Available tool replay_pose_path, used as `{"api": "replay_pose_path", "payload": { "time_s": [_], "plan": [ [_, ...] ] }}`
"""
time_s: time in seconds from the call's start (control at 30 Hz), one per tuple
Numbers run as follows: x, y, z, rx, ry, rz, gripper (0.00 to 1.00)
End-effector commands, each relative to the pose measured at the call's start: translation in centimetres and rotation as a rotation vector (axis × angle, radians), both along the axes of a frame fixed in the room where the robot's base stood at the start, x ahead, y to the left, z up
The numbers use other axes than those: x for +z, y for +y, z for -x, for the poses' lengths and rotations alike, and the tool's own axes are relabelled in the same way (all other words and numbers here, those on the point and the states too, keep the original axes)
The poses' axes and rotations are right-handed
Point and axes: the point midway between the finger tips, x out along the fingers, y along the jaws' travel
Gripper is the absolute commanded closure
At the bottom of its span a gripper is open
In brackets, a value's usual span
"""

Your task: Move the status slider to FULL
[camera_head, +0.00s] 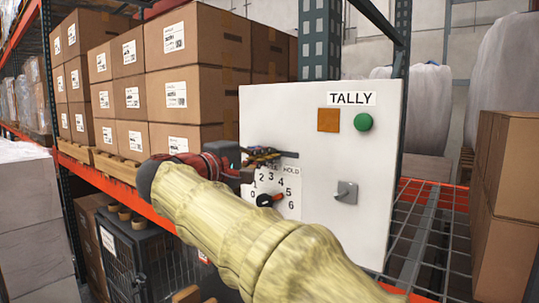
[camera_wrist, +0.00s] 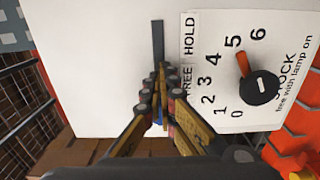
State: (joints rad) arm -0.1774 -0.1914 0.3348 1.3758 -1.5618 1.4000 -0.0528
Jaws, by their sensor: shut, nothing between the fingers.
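A white panel headed TALLY (camera_head: 310,110) carries a dark horizontal slider slot (camera_head: 290,154). In the wrist view the slot (camera_wrist: 158,40) runs up the picture, beside the labels HOLD (camera_wrist: 189,35) and FREE (camera_wrist: 187,79). I read no FULL label. My gripper (camera_head: 275,156) is at the slot's left part in the head view. Its shut fingertips (camera_wrist: 160,75) are over the FREE end in the wrist view. The slider's knob is hidden or cannot be told from the fingers. I cannot tell whether the fingers touch it.
A numbered dial (camera_wrist: 262,88) with a red pointer sits close beside the slot. The panel also has an orange square (camera_head: 328,120), a green button (camera_head: 364,122) and a grey switch (camera_head: 346,192). Stacked cartons (camera_head: 175,80) stand left; an orange rack beam (camera_head: 435,193) is right.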

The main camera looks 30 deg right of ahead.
Motion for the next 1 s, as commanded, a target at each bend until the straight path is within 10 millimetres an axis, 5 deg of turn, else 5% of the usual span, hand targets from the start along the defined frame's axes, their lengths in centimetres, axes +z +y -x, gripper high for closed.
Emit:
{"api": "replay_pose_path", "payload": {
  "time_s": [1.0],
  "plan": [
    [0.0, 0.8, -2.1, 0.0, -0.001, 0.0, 1.0]
  ]
}}
